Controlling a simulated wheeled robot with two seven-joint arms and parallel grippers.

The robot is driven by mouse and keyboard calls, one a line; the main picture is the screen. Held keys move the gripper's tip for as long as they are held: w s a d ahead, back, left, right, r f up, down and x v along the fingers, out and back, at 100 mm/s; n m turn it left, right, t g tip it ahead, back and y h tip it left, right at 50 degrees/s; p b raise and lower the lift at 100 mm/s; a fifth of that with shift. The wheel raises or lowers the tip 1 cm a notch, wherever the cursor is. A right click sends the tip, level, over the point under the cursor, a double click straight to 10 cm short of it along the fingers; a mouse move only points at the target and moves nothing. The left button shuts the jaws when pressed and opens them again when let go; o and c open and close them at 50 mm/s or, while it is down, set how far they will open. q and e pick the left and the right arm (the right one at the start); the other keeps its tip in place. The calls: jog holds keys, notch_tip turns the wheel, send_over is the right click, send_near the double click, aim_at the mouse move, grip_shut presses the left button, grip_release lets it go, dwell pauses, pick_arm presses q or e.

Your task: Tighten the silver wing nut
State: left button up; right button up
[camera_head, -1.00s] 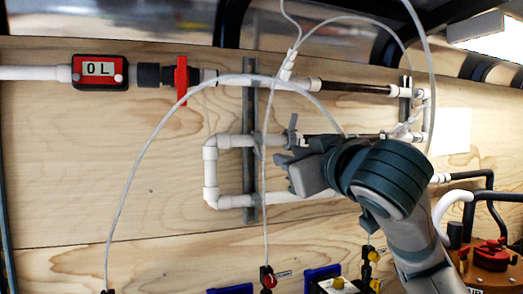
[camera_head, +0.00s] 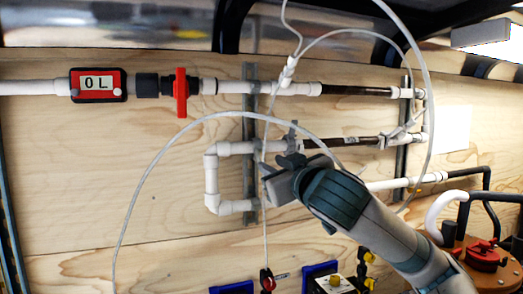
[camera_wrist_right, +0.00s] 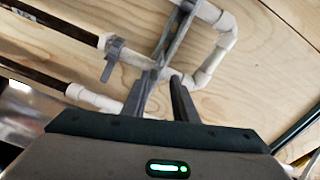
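A small grey winged piece (camera_head: 292,135), which looks like the silver wing nut, stands on the middle white pipe just right of the vertical metal strut (camera_head: 249,150). It also shows in the right wrist view (camera_wrist_right: 115,52), upper left of the fingers. My right gripper (camera_head: 268,174) is just below and left of it, in front of the lower pipe beside the strut. In the wrist view its two fingers (camera_wrist_right: 163,78) are apart with nothing clearly held between them. The fingertips are close to the pipe and strut; contact cannot be told. My left gripper is not in view.
A red-handled valve (camera_head: 181,92) and a meter reading 0 L (camera_head: 98,85) are on the upper pipe. Thin white tubing (camera_head: 150,165) arcs across the front. An orange-brown lidded container (camera_head: 485,262) stands lower right. The plywood at left is mostly clear.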

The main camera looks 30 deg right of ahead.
aim_at(259, 158)
jog(key=p+x, duration=0.2)
jog(key=x, duration=0.5)
jog(key=shift+r+p, duration=0.15)
jog(key=shift+p, duration=0.25)
jog(key=shift+w+d, duration=0.2)
jog(key=shift+w, duration=0.5)
grip_shut()
